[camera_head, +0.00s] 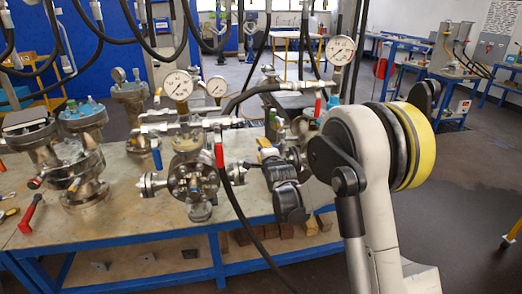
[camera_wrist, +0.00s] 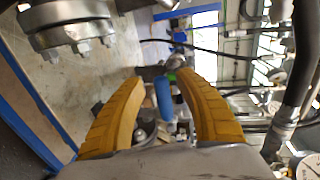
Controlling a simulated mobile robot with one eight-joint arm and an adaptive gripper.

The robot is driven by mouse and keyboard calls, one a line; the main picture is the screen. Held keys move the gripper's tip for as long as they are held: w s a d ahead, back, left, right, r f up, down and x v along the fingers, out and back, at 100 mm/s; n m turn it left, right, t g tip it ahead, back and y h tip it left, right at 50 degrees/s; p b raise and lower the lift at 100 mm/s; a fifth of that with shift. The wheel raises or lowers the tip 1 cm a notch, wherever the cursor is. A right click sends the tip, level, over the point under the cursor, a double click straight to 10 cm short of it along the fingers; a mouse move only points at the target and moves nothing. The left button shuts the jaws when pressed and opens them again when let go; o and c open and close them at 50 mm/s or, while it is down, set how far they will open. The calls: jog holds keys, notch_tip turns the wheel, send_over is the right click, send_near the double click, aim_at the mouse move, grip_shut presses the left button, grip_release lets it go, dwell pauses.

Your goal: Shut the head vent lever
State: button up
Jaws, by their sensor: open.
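My gripper (camera_head: 266,148) is in front of the piping on the bench, right of the middle vessel (camera_head: 190,172). In the wrist view my gripper (camera_wrist: 159,80) has its two yellow fingers apart. In the head view a red lever (camera_head: 219,155) and a blue lever (camera_head: 157,158) hang at the middle vessel. Another red lever (camera_head: 318,106) is behind my arm. I cannot tell which is the head vent lever.
Pressure gauges (camera_head: 178,85) and (camera_head: 341,50) stand above the piping. Black hoses (camera_head: 232,195) hang before the bench (camera_head: 120,225). More flanged vessels (camera_head: 85,180) stand at left, near a red-handled tool (camera_head: 31,212). A bolted flange (camera_wrist: 70,25) is close at upper left in the wrist view.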

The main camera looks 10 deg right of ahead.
jog(key=s+r, duration=0.2)
jog(key=s, duration=0.9)
jog(key=shift+s+r, duration=0.15)
jog(key=shift+s, duration=0.1)
jog(key=s+n+g, duration=0.8)
jog(key=s+n, duration=0.9)
jog(key=s, duration=1.7)
jog(key=shift+a, duration=0.15)
